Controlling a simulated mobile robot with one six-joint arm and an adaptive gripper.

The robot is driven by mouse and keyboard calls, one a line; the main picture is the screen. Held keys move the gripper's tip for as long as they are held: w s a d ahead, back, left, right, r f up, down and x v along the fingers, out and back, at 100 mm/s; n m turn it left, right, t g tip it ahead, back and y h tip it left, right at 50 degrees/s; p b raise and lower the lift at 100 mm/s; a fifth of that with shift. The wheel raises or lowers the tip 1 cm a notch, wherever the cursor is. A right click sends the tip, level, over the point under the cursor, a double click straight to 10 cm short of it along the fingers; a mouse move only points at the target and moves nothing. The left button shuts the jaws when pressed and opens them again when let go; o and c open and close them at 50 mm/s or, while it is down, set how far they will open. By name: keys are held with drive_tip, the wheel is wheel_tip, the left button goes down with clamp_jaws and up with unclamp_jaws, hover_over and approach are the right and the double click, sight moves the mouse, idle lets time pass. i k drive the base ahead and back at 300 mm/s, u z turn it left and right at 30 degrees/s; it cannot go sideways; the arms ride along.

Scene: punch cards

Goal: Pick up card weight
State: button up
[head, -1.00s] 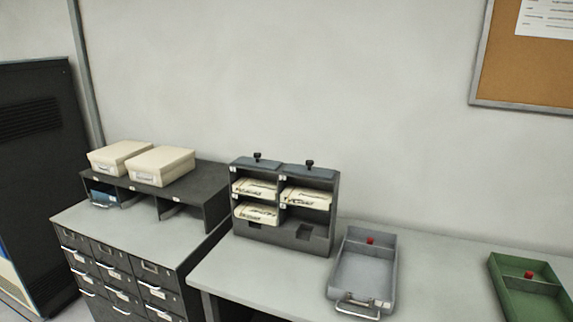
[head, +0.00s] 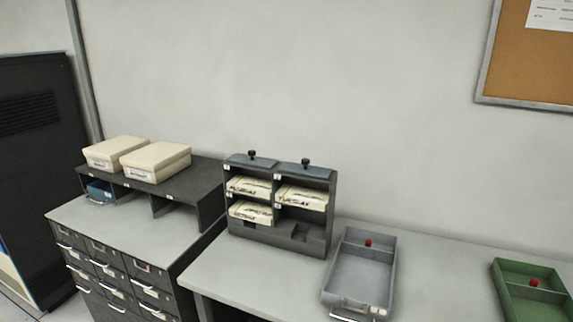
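Two dark blue-grey plates with black knobs, which look like card weights, lie on top of a grey card rack (head: 275,247). One is the left weight (head: 252,161), and the other is the right weight (head: 304,168). The rack stands upright on the table against the wall. Stacks of cream cards sit in its upper left (head: 249,188), upper right (head: 302,198) and lower left (head: 251,212) compartments. The lower right compartment shows no cards. My gripper is not in view.
A grey tray with a red knob (head: 368,243) is right of the rack, and a green tray (head: 515,271) is farther right. Bare table (head: 440,285) lies between them. Left, a drawer cabinet (head: 115,275) carries a dark shelf (head: 210,180) with two cream boxes.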

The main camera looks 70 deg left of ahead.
sight(249, 159)
drive_tip(key=z, duration=0.7)
drive_tip(key=k, duration=2.4)
drive_tip(key=u, duration=1.55)
